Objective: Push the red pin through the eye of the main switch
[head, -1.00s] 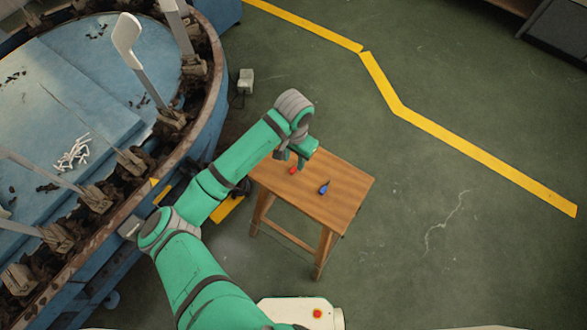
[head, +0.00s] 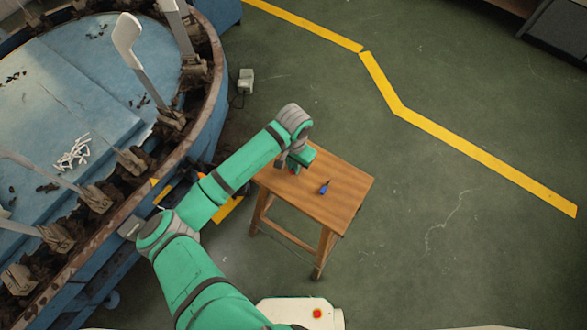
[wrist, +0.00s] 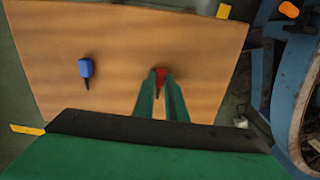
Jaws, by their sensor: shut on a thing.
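The red pin (wrist: 161,76) stands out between the two green fingertips of my gripper (wrist: 161,82) in the wrist view. My gripper is shut on it, at the wooden stool's top. In the head view my gripper (head: 293,166) is over the left part of the stool, and only a small bit of red shows under it. I cannot tell whether the pin still touches the wood. I cannot make out the main switch or its eye for certain in either view.
The wooden stool (head: 345,184) also bears a blue-handled thing with a dark tip (head: 324,188). The large round blue machine (head: 110,85), with paddles on its rim, stands at the left. A small grey box (head: 246,76) is on the floor behind. The floor at right is clear.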

